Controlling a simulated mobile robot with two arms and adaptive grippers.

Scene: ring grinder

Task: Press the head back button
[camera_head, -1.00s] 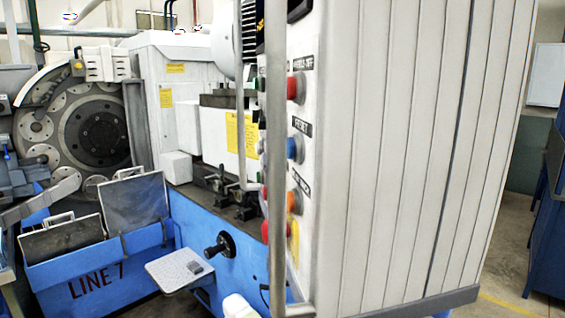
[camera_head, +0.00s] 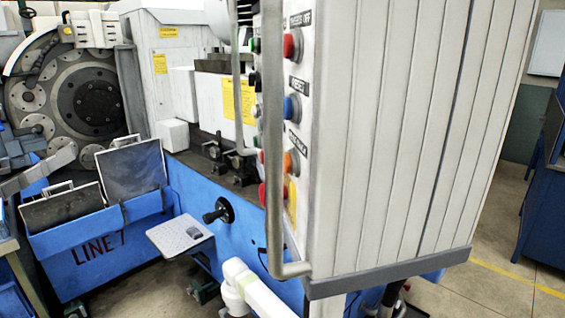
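The grey control panel (camera_head: 302,200) stands tall at the centre and is seen almost edge-on. On its narrow visible face sit a red button (camera_head: 291,45) at the top, a blue button (camera_head: 291,107) under it, an orange button (camera_head: 290,163) lower, and a large red button (camera_head: 263,195) with yellow (camera_head: 292,200) behind it at the bottom. The small black labels are too slanted to read surely, so I cannot confirm which button is head back. A white arm link of mine shows at the bottom centre, below the panel. Neither gripper is in view.
A vertical metal handle bar (camera_head: 273,150) runs along the panel's front edge, partly hiding buttons. Behind stand the blue machine base (camera_head: 75,260), a handwheel (camera_head: 219,211) and a small grey shelf (camera_head: 179,235). Open floor (camera_head: 500,285) lies at right.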

